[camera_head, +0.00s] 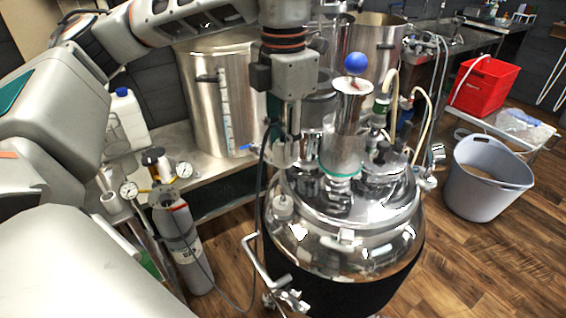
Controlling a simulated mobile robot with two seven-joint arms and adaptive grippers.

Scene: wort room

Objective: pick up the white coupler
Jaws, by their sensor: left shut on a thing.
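My left gripper (285,152) points down over the left part of the shiny steel vessel's domed lid (345,205). It is shut on a small pale piece between its fingertips, which looks like the white coupler; the fingers hide much of it. A small whitish fitting (283,206) stands on the lid just below the gripper. I cannot tell whether the held piece touches the lid. My right gripper is not in view.
Hoses and valves crowd the lid's right side. A large steel pot (225,100) stands behind left, a gas cylinder (185,240) front left, a grey tub (485,180) right.

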